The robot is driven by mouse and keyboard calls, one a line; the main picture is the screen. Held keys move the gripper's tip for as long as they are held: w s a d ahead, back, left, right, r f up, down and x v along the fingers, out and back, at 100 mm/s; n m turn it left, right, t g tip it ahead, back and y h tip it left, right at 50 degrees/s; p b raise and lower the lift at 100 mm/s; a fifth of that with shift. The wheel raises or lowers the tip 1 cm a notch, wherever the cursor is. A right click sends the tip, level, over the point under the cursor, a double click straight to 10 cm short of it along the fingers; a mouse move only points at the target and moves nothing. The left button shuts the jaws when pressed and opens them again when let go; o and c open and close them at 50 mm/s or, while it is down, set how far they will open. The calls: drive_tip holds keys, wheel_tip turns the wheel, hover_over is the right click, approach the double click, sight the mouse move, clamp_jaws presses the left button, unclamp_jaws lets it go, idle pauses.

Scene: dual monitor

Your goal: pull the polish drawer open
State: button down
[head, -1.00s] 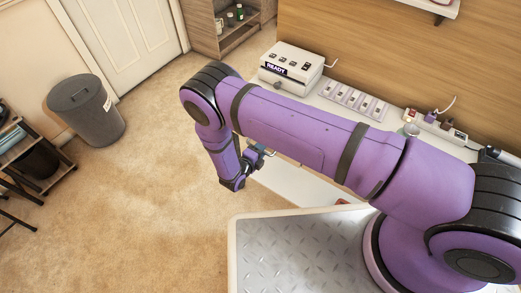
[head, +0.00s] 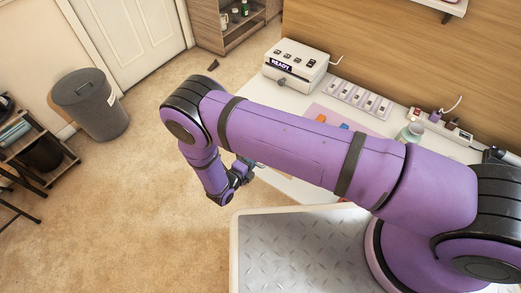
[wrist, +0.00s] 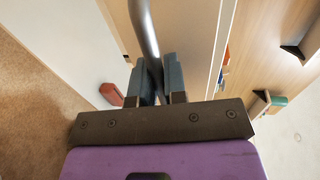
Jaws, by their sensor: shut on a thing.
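My gripper (head: 243,172) hangs by the left front of the white desk (head: 292,187) in the head view. In the wrist view my gripper (wrist: 160,82) is shut on a grey metal bar handle (wrist: 146,30), which runs up out of the picture from between the fingers. A pale tan panel (wrist: 122,28) lies behind the handle; I cannot tell for certain whether it is the polish drawer's front. My arm hides much of the desk front in the head view, so how far the drawer stands open cannot be told.
A white READY machine (head: 296,65), a tray of small compartments (head: 358,99) and a pale green jar (head: 410,132) stand on the desk. A grey bin (head: 91,104) and a dark rack (head: 38,150) stand at left. The carpet (head: 135,185) between is clear.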

drive_tip(key=f+v, duration=0.3)
drive_tip(key=v, duration=1.2)
drive_tip(key=shift+s+a, duration=0.15)
drive_tip(key=shift+s, duration=0.1)
drive_tip(key=shift+f, duration=0.1)
drive_tip(key=c, duration=1.2)
unclamp_jaws()
drive_tip(key=v, duration=1)
drive_tip(key=shift+s+a, duration=0.25)
drive_tip(key=shift+s, duration=0.05)
